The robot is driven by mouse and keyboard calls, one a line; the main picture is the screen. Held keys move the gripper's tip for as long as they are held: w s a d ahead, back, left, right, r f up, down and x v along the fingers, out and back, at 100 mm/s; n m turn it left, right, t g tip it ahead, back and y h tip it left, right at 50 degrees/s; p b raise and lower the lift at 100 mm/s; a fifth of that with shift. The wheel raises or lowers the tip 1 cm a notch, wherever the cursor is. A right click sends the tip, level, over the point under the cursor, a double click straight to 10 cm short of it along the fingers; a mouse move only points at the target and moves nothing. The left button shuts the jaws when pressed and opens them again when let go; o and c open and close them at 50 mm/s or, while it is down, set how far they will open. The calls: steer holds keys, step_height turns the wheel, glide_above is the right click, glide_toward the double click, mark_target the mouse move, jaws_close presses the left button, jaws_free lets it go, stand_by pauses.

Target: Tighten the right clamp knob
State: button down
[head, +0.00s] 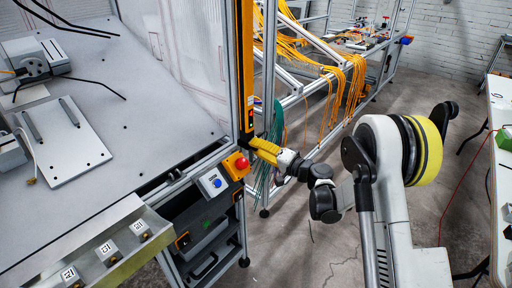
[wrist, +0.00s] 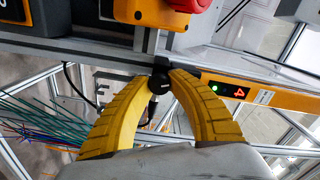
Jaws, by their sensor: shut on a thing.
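My gripper (wrist: 160,82) has yellow ribbed fingers closed around a small black clamp knob (wrist: 159,84) in the wrist view. The knob sits at the aluminium frame rail beside the orange light curtain bar (wrist: 225,90), which shows a green light and a red digit. In the head view my gripper (head: 260,147) reaches in from the right to the lower part of the upright orange light curtain bar (head: 246,70). The knob is hidden there behind the fingers.
A red emergency stop button on a yellow box (head: 237,165) and a blue button box (head: 212,183) are close below my gripper. Orange cables (head: 335,85) hang on the rack behind. A grey work table (head: 130,125) with fixtures lies to the left.

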steer(key=shift+m, duration=1.5)
steer(key=c, duration=1.2)
jaws_free()
steer(key=v, duration=1.2)
